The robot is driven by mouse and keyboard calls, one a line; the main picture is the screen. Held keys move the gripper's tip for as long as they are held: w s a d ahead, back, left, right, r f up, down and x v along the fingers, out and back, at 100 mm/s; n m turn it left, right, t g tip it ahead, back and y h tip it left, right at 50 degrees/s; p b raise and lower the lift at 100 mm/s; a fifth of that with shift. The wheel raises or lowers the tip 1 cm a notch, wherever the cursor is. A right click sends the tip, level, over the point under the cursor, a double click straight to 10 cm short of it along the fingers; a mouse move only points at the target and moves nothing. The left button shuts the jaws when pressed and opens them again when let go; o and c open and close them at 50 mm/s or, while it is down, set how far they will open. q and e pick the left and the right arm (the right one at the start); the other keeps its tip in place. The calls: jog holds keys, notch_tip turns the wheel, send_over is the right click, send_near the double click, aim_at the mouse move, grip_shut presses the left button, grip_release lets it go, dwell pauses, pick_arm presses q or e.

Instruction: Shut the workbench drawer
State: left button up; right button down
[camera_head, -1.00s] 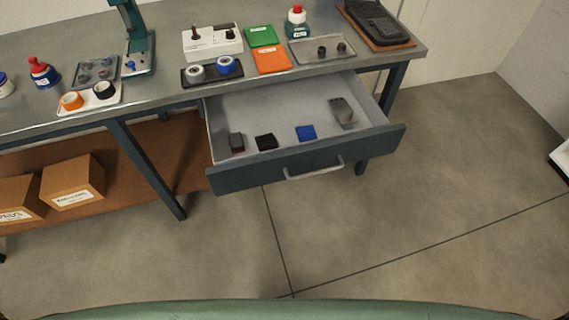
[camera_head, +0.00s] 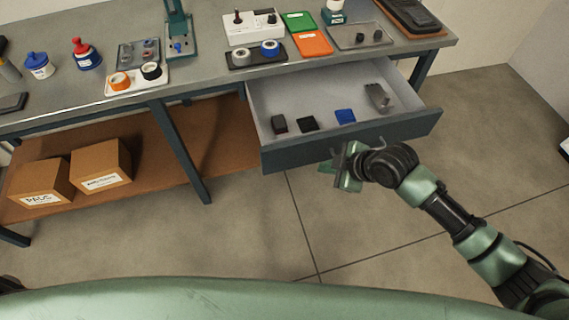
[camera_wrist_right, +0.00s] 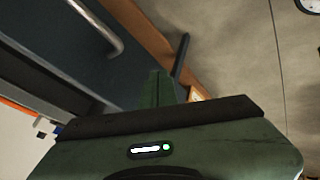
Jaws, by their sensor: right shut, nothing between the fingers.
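The workbench drawer (camera_head: 290,152) stands pulled out below the bench top, its inside showing. Its dark front panel also shows in the wrist view (camera_wrist_right: 70,50). The pale bar handle (camera_wrist_right: 97,27) is at upper left there; in the head view my right gripper and wrist cover much of it. My right gripper (camera_head: 341,168) is in front of the drawer front, near the handle. Its fingers (camera_wrist_right: 162,88) are shut and empty, and the handle is outside them. I cannot tell whether the gripper touches the panel. My left gripper is not in view.
Inside the drawer lie a blue block (camera_head: 345,116), a black block (camera_head: 308,123) and grey pieces. The bench top (camera_head: 205,88) holds trays, tape rolls and bottles. Cardboard boxes (camera_head: 101,165) sit on the lower shelf. The floor (camera_head: 250,235) in front is clear.

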jog(key=s+a+r+n+g, duration=0.1)
jog(key=s+a+r+n, duration=0.15)
jog(key=s+r, duration=0.2)
jog(key=n, duration=0.1)
send_near(285, 165)
notch_tip(285, 165, down, 3)
jog(key=s, duration=0.3)
jog(key=shift+y, duration=0.4)
jog(key=w, duration=0.1)
jog(key=w+a+p, duration=0.1)
jog(key=w, duration=0.1)
jog(key=w+a+f, duration=0.1)
jog(key=shift+w+p, duration=0.25)
jog(key=shift+p, duration=0.05)
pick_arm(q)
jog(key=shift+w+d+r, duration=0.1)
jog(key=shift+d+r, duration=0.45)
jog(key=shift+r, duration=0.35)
